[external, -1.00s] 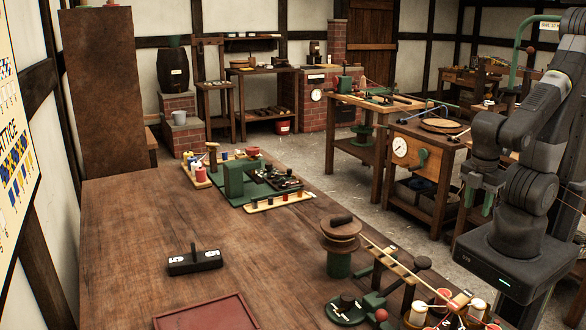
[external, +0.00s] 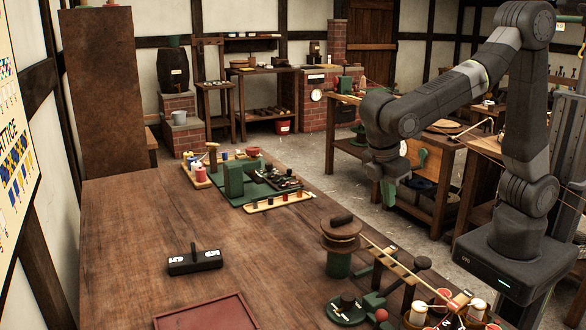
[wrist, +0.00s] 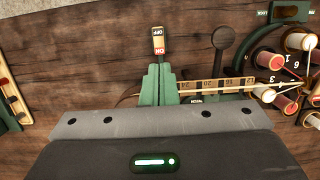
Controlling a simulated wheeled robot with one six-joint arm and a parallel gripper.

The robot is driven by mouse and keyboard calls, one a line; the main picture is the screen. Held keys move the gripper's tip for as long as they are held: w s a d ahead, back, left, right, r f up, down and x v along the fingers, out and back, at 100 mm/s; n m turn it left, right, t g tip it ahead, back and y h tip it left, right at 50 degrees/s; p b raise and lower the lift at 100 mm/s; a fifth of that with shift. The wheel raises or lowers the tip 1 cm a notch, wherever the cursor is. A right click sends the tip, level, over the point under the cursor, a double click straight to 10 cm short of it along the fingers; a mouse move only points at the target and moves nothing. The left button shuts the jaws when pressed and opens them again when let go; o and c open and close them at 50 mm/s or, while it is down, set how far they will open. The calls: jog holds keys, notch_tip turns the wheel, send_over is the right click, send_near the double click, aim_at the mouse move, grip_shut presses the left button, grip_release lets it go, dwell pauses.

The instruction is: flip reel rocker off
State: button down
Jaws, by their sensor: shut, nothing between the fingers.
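In the wrist view a small rocker (wrist: 158,42) shows a black OFF face at its upper end and a red ON face at its lower end. My gripper (wrist: 157,72) has its green fingers together, with nothing held, and their tips appear just below the ON face in this picture. Whether they touch it I cannot tell. In the external view my gripper (external: 389,195) hangs in the air above and right of the wooden reel (external: 341,232). I cannot make out the rocker for certain in that view.
A ruler-like bar (wrist: 215,86) runs right to several bobbins (wrist: 298,42). A dark round knob (wrist: 223,38) stands beside the bar.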

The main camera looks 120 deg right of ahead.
aim_at(391, 249)
jog(key=shift+w+d, duration=0.1)
jog(key=shift+w, duration=0.05)
jog(key=x, duration=1.4)
jog(key=shift+f, duration=0.1)
